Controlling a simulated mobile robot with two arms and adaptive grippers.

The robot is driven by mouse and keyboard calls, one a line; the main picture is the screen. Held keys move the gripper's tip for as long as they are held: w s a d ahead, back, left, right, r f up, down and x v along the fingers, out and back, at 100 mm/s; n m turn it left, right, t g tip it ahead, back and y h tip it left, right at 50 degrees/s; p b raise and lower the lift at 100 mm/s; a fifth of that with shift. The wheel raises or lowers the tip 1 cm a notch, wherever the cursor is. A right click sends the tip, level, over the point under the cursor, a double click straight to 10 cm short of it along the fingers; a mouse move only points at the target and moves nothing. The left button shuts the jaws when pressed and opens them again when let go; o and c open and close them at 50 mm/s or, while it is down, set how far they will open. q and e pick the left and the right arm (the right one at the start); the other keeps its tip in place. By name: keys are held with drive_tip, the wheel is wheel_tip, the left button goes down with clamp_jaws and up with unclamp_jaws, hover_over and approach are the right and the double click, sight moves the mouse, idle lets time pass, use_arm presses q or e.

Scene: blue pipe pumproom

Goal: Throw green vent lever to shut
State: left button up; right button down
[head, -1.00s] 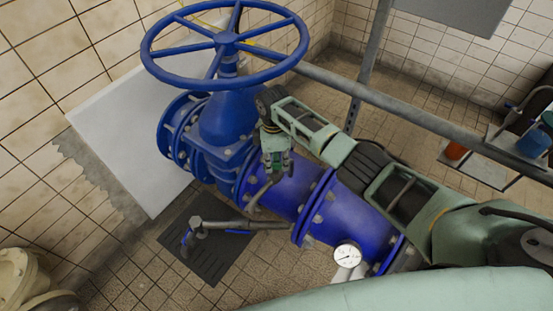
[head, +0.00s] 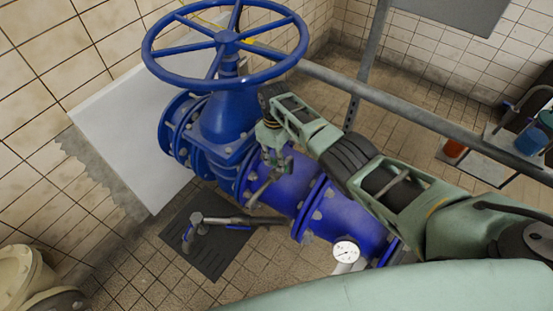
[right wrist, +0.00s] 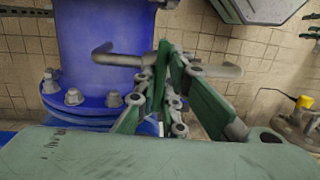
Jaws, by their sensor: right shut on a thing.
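My right gripper (head: 276,162) is at the top of the blue pipe, just right of the big valve body. In the right wrist view its fingers (right wrist: 166,62) are closed together at a grey bent bar (right wrist: 118,56), which crosses behind the fingertips in front of a blue pipe. A thin grey bar (head: 259,191) also shows just below the gripper in the head view. The fingers hide most of what they hold; the green vent lever cannot be told apart from the green finger parts. My left gripper is not in view.
A large blue handwheel (head: 222,42) stands above the valve, left of my right arm. A grey rail (head: 400,98) runs behind the arm. A pressure gauge (head: 346,252) and a side pipe with a blue handle (head: 238,228) are on the near side.

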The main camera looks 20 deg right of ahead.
idle(0.5)
drive_tip(key=c, duration=1.8)
unclamp_jaws()
drive_tip(key=shift+c, duration=0.2)
